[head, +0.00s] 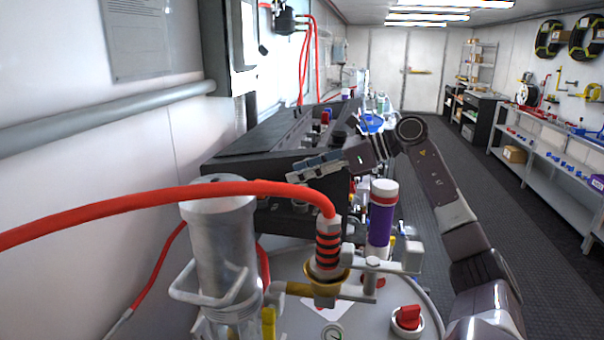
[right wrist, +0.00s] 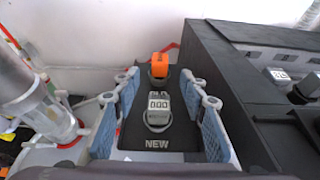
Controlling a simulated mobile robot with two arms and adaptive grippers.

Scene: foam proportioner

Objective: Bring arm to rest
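My right arm reaches in from the lower right in the head view and bends back toward the left. Its gripper (head: 312,167) is in front of the large dark console (head: 262,157). In the right wrist view the two blue-padded fingers of this gripper (right wrist: 160,108) stand wide apart. I see nothing gripped. My left arm and gripper are not in view.
A metal cylinder (head: 222,245), a red hose (head: 150,202) and a purple-and-white canister (head: 381,220) stand close below and left of my right arm. A red valve knob (head: 408,317) sits in front. The aisle floor (head: 500,220) to the right is clear.

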